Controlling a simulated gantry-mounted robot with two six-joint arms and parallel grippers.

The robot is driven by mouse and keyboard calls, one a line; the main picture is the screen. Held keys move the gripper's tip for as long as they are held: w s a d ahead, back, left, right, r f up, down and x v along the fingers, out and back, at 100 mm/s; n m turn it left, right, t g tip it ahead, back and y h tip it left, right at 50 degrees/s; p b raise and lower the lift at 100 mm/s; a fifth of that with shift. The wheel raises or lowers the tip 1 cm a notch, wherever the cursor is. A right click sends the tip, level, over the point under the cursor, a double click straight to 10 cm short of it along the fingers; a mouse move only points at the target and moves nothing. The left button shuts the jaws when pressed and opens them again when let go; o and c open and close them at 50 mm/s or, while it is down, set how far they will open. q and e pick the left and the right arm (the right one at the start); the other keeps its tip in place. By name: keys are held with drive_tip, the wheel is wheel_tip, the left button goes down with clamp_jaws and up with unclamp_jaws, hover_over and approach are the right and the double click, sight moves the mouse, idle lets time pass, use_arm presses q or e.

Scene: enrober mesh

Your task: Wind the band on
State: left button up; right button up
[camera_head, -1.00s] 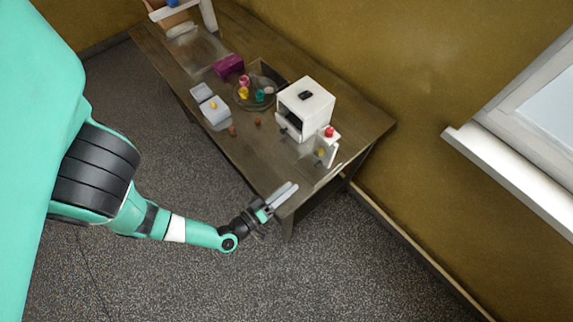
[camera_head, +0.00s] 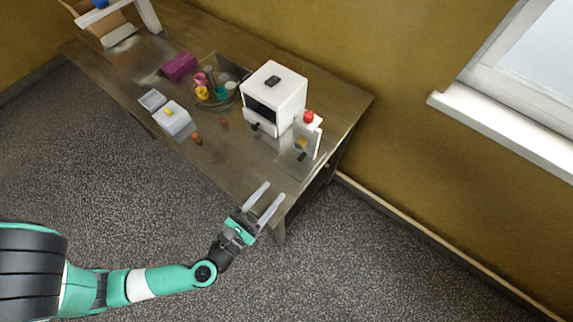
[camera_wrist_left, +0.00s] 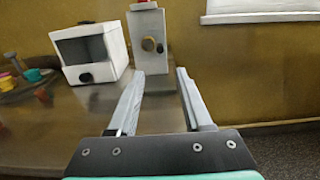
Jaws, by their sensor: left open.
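A white box-shaped machine (camera_head: 274,84) with a dark front opening stands at the right end of the table; it also shows in the left wrist view (camera_wrist_left: 112,44). Next to it stands an upright white panel (camera_head: 314,142) with a red button (camera_head: 308,116) on top, a yellow part (camera_head: 301,143) and a small black knob (camera_head: 302,156). My left gripper (camera_head: 274,190) is open and empty at the table's front right corner, short of the panel. In the left wrist view the panel (camera_wrist_left: 150,62) stands ahead of the fingers. No band can be clearly told apart. My right gripper is not in view.
On the table (camera_head: 235,170) are a round dark tray (camera_head: 236,70) with several coloured cups, a purple block (camera_head: 180,66), a white box (camera_head: 171,118), a small grey tray (camera_head: 152,99) and two small brown balls. The front right tabletop is mostly clear.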

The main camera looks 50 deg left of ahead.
use_arm(q)
drive_tip(key=shift+w+r, duration=0.1)
approach(297, 147)
drive_tip(key=w, duration=0.4)
drive_tip(key=w+d+f, duration=0.1)
drive_tip(key=w, duration=0.1)
drive_tip(key=shift+w+p, duration=0.2)
drive_tip(key=shift+p, duration=0.2)
clamp_jaws()
